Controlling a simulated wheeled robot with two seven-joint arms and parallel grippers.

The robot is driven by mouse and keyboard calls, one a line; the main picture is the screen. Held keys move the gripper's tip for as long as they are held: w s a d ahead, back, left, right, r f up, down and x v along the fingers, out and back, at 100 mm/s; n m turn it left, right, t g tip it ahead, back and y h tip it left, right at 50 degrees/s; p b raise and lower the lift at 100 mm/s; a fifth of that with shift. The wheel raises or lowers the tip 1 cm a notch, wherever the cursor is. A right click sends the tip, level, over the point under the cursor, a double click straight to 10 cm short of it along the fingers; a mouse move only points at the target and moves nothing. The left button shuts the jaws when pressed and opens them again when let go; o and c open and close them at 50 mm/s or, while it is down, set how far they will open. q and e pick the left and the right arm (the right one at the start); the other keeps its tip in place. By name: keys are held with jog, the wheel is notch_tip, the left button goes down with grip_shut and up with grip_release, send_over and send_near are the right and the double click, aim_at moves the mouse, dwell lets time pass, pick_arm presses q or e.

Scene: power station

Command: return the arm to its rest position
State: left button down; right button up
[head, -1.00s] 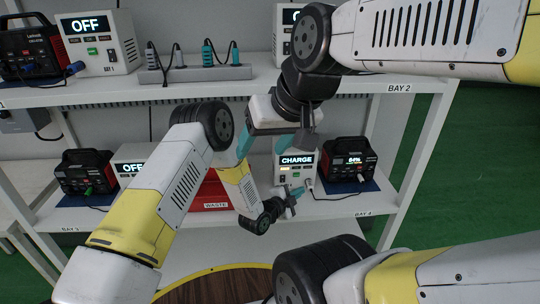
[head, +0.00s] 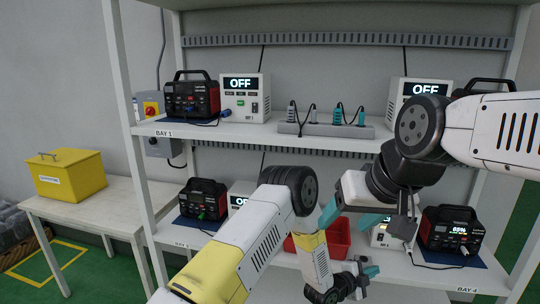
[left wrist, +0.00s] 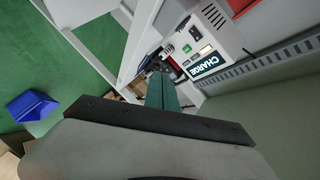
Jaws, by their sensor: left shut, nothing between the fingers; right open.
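My left arm comes in from the lower left in the head view, bends at a dark elbow and points down to the right. My left gripper (head: 369,271) is by the front of the lower shelf (head: 428,278), below a charger (head: 384,238). Its teal fingers are shut and empty; they also show in the left wrist view (left wrist: 161,92), with the charger reading CHARGE (left wrist: 205,62) beyond them. My right arm reaches in from the right. My right gripper (head: 350,217) is open and empty, its teal fingers in front of the red bin (head: 334,240) and partly hiding the charger.
The upper shelf holds chargers reading OFF (head: 245,97), a power strip (head: 322,129) and a black-red battery (head: 192,98). More batteries stand below, one at right (head: 452,230). A yellow box (head: 67,174) sits on a side table (head: 95,208).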

pick_arm(q)
jog(key=w+a+r+n+t+y, duration=0.1)
jog(key=w+a+r+n+y, duration=0.15)
jog(key=w+a+r, duration=0.45)
jog(key=w+a+r+n+y, duration=0.2)
jog(key=a+r+n, duration=0.15)
jog(key=r, duration=0.55)
jog(key=s+a+r+n+y, duration=0.1)
jog(key=a+r+n+y, duration=0.25)
jog(key=a+r, duration=1.05)
jog(key=s+a+r+n+g+y, duration=0.1)
jog(key=s+a+r+n, duration=0.25)
jog(key=s+a, duration=0.45)
jog(key=s+a+r+n+y, duration=0.1)
jog(key=s+a+r+n, duration=0.25)
jog(key=s+a, duration=0.4)
jog(key=s+a+n+g, duration=0.1)
jog(key=s+a+n, duration=0.2)
jog(key=s, duration=0.4)
jog(key=s+a+n+g, duration=0.1)
jog(key=s+a+n, duration=0.2)
jog(key=s+a, duration=0.2)
jog(key=s, duration=0.3)
jog(key=shift+s+y, duration=0.15)
jog(key=shift+y, duration=0.25)
